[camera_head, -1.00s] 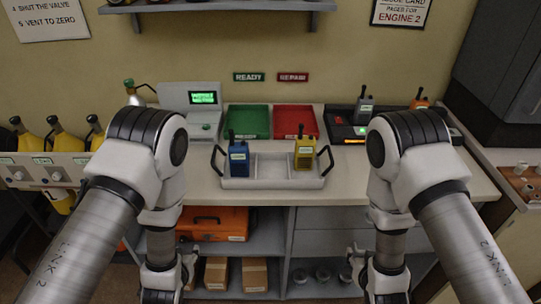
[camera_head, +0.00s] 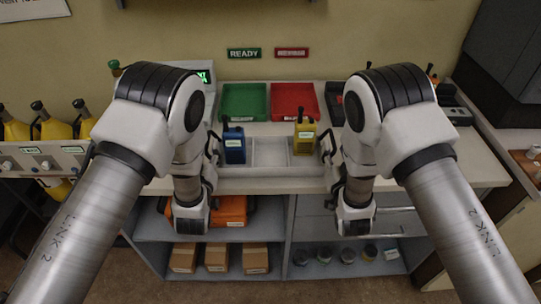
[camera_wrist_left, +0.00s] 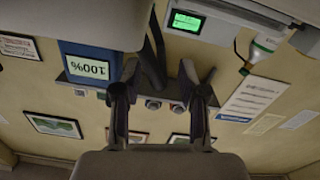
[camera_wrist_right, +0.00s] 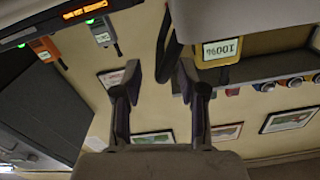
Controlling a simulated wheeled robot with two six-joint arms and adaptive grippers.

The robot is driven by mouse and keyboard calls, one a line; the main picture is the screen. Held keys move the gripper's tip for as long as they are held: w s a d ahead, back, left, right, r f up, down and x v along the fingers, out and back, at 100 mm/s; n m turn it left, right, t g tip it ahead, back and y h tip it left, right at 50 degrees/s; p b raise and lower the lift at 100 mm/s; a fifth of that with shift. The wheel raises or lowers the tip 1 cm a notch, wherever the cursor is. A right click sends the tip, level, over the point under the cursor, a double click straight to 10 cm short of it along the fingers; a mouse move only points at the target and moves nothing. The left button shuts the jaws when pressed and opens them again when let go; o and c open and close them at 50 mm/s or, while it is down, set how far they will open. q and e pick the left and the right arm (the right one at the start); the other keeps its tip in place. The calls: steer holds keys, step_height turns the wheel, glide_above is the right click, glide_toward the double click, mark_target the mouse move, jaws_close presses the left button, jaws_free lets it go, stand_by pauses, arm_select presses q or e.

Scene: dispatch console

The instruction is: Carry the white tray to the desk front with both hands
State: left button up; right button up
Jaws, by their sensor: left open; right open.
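The white tray (camera_head: 268,172) sits on the desk and has three compartments and a dark handle at each end. A blue radio (camera_head: 234,146) stands in its left compartment and a yellow radio (camera_head: 304,138) in its right one. The middle compartment is empty. My left gripper (camera_head: 213,150) is open at the left handle, which shows dark near its fingers (camera_wrist_left: 159,88) in the left wrist view. My right gripper (camera_head: 329,150) is open at the right handle. The right wrist view shows that dark handle (camera_wrist_right: 167,45) in line with the gap between the fingers (camera_wrist_right: 160,75).
A green bin (camera_head: 244,101) and a red bin (camera_head: 295,101) stand behind the tray. Dark equipment stands behind my right arm. An orange case (camera_head: 231,211) and several cardboard boxes (camera_head: 216,257) lie on shelves below. A strip of desk before the tray is clear.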

arm_select(q)
steer(key=shift+w+a, duration=0.1)
steer(key=shift+w, duration=0.8)
arm_select(e)
steer(key=shift+w+a, duration=0.1)
steer(key=shift+w, duration=0.8)
arm_select(q)
steer(key=shift+w, duration=0.25)
arm_select(e)
steer(key=shift+w+f, duration=0.1)
steer(key=shift+w, duration=0.15)
arm_select(q)
steer(key=shift+s, duration=0.1)
jaws_close()
arm_select(e)
steer(key=shift+s, duration=0.1)
jaws_close()
